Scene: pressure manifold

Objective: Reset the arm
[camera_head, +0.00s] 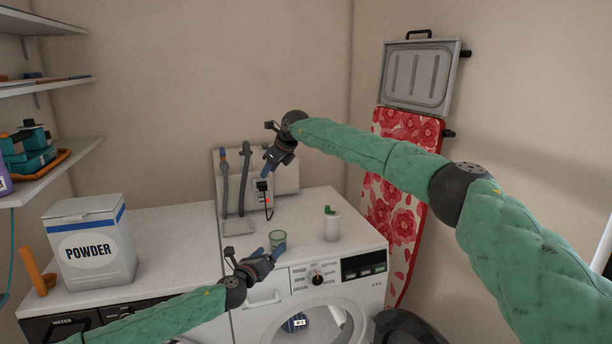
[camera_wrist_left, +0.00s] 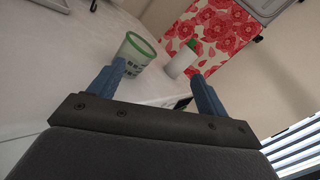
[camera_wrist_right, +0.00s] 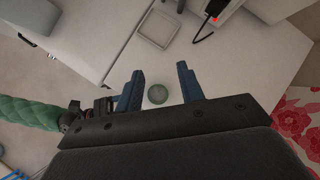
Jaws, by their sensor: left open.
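In the head view my left gripper (camera_head: 266,252) is low, at the front edge of the washing machine top, beside a small green-rimmed cup (camera_head: 278,236). The left wrist view shows its blue fingers (camera_wrist_left: 157,88) apart and empty, with the cup (camera_wrist_left: 137,52) beyond the left finger.
A white bottle with a green top (camera_head: 331,224) stands right of the cup. A powder box (camera_head: 92,245) stands left. A wall panel (camera_head: 286,174) with hoses is behind, and a shallow tray (camera_head: 237,228) lies below it. A flowered ironing board (camera_head: 392,215) leans right.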

